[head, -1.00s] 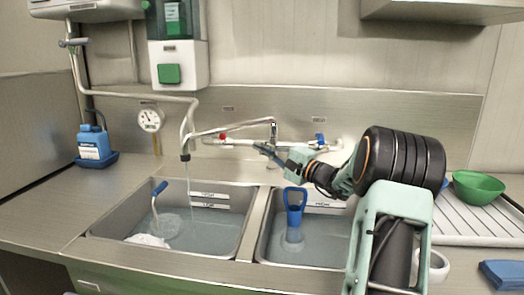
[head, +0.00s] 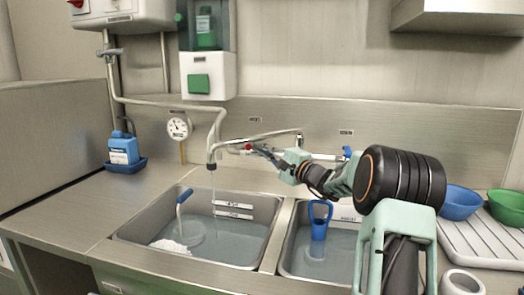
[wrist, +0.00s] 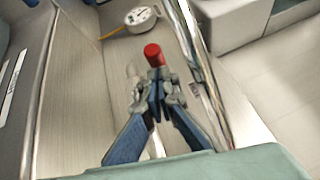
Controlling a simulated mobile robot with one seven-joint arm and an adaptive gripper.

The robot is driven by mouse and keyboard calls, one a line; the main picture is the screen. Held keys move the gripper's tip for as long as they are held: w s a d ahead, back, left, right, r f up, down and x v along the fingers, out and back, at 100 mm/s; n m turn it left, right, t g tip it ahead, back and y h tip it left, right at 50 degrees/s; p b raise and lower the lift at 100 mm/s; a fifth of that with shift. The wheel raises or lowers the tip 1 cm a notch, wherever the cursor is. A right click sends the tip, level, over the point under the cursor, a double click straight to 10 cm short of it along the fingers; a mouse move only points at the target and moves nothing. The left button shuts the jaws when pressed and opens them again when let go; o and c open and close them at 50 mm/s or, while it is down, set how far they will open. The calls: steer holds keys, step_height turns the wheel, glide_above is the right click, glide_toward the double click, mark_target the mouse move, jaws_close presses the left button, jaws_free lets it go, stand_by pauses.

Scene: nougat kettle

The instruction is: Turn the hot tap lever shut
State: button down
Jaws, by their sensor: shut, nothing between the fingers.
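The hot tap lever (head: 249,147) has a red end and sits at the left of the wall tap, above the left sink. In the wrist view its red cap (wrist: 154,54) is just beyond my fingertips. My gripper (head: 258,150) is shut and empty, with its tips at or very near the lever. In the wrist view the gripper's blue-grey fingers (wrist: 157,88) meet just below the cap; I cannot tell whether they touch it. A thin stream of water (head: 213,185) falls from the spout (head: 211,165) into the left sink. The cold lever (head: 347,153) has a blue end.
The left sink (head: 128,228) holds water and a blue-handled brush (head: 184,196). A swivel pipe (head: 301,139) runs above the tap, close to my gripper. A dial gauge (head: 179,128) and blue bottle (head: 123,149) are left.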

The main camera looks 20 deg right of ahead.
mark_target(249, 149)
steer(key=a+b, duration=0.1)
steer(key=b, duration=0.1)
steer(key=a+b, duration=0.2)
steer(key=shift+w+f, duration=0.15)
steer(key=shift+f, duration=0.05)
steer(key=shift+a+r, duration=0.15)
steer(key=shift+r, duration=0.1)
